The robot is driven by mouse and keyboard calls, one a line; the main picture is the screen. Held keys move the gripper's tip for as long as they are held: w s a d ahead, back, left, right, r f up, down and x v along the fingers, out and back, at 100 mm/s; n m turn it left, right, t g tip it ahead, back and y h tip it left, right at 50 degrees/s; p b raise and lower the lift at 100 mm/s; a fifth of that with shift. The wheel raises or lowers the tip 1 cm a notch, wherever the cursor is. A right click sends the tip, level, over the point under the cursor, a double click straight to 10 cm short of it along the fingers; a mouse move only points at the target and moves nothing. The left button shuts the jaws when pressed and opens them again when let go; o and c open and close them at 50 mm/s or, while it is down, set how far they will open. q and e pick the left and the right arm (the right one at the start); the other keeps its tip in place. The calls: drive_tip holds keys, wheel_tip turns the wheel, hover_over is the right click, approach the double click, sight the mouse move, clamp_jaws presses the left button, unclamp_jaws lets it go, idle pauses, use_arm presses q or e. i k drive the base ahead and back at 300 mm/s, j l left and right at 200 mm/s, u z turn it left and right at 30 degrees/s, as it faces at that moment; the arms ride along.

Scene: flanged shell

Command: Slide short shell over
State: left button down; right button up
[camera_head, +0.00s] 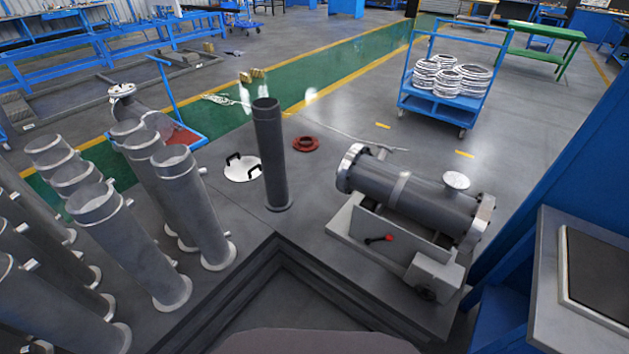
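A dark, plain tube (270,155) stands upright on the floor near the middle, open at its top and with a flange at its foot. A grey flanged shell (425,200) lies horizontally on a low stand (385,228) to its right, with bright flanges at both ends and a short capped branch on top. Several light grey shells (195,205) with flanged feet and small side stubs stand upright in a group at the left. I cannot tell which piece is the short shell. Neither of my grippers shows in the head view.
A white disc with two black handles (242,168) and a red ring (306,144) lie on the floor. A blue cart (440,105) holds white coils. A dark stepped edge (275,245) runs in front. A blue cabinet (555,190) stands at right. Floor between tube and stand is clear.

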sight(266, 114)
drive_tip(key=i+j+z, duration=0.15)
drive_tip(key=j+z, duration=0.15)
drive_tip(key=z, duration=0.15)
drive_tip(key=i+j+z, duration=0.15)
drive_tip(key=j+z, duration=0.75)
drive_tip(key=j, duration=0.15)
drive_tip(key=i, duration=0.05)
